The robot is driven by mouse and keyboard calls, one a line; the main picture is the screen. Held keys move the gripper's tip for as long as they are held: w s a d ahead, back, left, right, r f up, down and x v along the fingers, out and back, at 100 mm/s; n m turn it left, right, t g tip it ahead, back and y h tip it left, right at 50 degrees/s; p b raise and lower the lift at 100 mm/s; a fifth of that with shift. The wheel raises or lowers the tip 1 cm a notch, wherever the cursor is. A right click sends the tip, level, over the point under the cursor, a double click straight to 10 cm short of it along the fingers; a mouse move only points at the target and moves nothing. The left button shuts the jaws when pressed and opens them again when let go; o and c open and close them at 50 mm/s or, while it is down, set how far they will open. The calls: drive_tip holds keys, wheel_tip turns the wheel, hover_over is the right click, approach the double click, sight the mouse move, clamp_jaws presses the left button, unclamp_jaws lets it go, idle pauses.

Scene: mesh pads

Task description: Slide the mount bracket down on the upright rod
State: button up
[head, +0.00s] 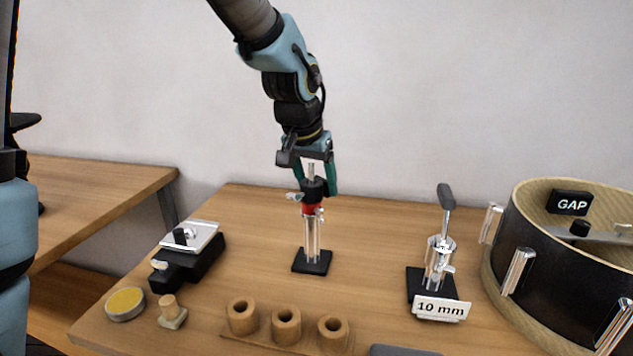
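The upright rod (312,235) is a silver post standing on a square black base (312,262) in the middle of the table. The mount bracket appears to be the black collar (314,189) high on it, with a silver screw at its left and a red band (310,209) directly below. A small silver fitting (319,215) sits under the band. My gripper (314,180) points down over the rod's top, its teal fingers on either side of the black collar. The right finger looks close against it; whether both fingers touch it is unclear.
A second stand (437,265) with a "10 mm" card (440,309) is at right, beside a large drum (560,270) with a "GAP" label (572,203). A black device (187,265), yellow-topped tin (125,303), wooden piece (171,316) and wooden holder (286,328) occupy the left and front.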

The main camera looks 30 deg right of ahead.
drive_tip(key=o, duration=0.5)
drive_tip(key=shift+c, duration=0.2)
drive_tip(key=b+v, duration=0.1)
drive_tip(key=v, duration=1)
drive_tip(key=shift+f, duration=0.1)
drive_tip(key=w+a+f+n+y, duration=0.15)
drive_tip(key=w+a+f, duration=0.3)
drive_tip(key=a, duration=0.45)
drive_tip(key=w+a+f+n+y, duration=0.1)
drive_tip(key=w+a+f+n, duration=0.2)
drive_tip(key=a+f, duration=0.35)
drive_tip(key=s+a+f+n, duration=0.2)
drive_tip(key=a+f, duration=0.1)
drive_tip(key=a, duration=0.6)
drive_tip(key=s+a+f+n, duration=0.2)
drive_tip(key=a+f+n, duration=0.1)
drive_tip(key=a, duration=0.7)
drive_tip(key=shift+f+g+y, duration=0.4)
drive_tip(key=shift+y, duration=0.05)
